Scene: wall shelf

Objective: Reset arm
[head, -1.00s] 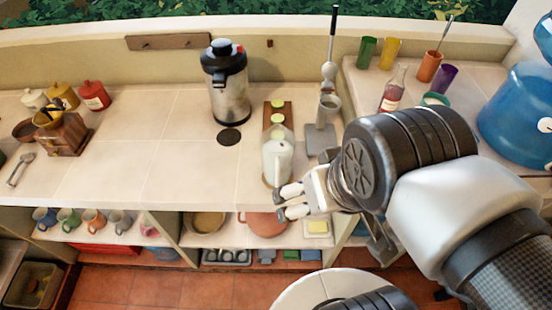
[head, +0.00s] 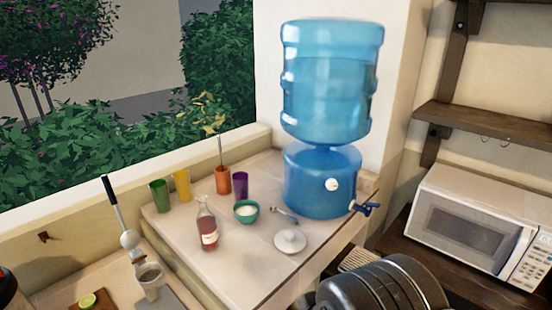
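A tiled counter (head: 265,265) holds a red bottle (head: 207,225), green bowl (head: 246,212), white lid (head: 290,242) and several coloured cups. A microwave (head: 485,235) sits right, below a wooden shelf (head: 490,135).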

